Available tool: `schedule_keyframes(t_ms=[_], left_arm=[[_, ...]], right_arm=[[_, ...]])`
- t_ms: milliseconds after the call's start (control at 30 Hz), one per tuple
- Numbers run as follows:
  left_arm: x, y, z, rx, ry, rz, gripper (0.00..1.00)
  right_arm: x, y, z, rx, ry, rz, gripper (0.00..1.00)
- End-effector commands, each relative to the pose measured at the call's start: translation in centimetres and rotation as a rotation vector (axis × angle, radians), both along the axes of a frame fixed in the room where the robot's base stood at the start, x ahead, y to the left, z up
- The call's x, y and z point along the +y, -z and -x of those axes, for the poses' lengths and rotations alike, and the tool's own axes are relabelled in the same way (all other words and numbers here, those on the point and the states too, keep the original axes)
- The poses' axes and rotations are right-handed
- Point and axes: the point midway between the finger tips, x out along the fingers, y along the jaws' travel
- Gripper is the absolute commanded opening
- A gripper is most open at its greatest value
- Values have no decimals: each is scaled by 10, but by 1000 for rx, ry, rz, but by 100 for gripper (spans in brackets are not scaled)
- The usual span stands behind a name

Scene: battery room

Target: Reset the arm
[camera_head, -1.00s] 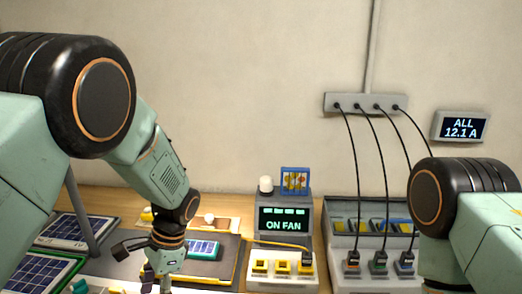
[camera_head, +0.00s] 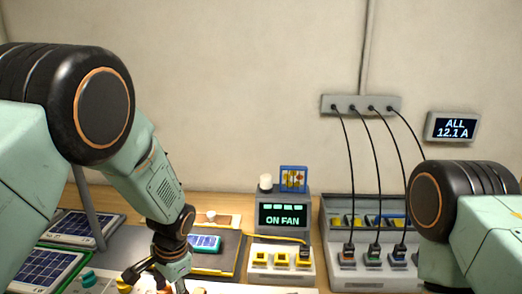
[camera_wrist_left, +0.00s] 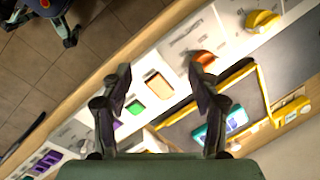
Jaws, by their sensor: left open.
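My left arm comes in from the left and bends down over the bench in the head view. Its left gripper (camera_head: 160,286) is low in the picture, partly cut off by the bottom edge. In the left wrist view my left gripper (camera_wrist_left: 160,76) has its two fingers wide apart with nothing between them.
A dark mat holds a teal-framed device (camera_head: 204,243). Solar panels (camera_head: 80,225) lie at left. An "ON FAN" display box (camera_head: 283,216) stands mid-bench, and a grey rack (camera_head: 371,276) with hanging black cables stands right. A wall display (camera_head: 452,127) reads "ALL 12.1 A".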

Motion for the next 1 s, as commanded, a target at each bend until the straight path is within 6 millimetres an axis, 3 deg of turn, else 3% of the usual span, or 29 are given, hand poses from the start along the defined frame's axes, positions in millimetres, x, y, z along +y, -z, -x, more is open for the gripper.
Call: schedule_keyframes(t_ms=[167,367,500,700,900,1000], left_arm=[[-3,48,17,-115,-118,88,61],[-2,118,62,-212,-292,188,61],[3,169,110,-247,-427,238,61],[12,228,190,-247,-594,264,61],[20,276,276,-152,-694,229,61],[21,294,309,-86,-718,206,61]], right_arm=[[0,15,-1,-1,0,0,40],[0,44,0,-1,0,0,40],[0,71,0,0,0,0,40],[0,111,0,0,0,0,40],[0,151,-1,-1,0,0,40],[0,166,-1,0,0,0,40]])
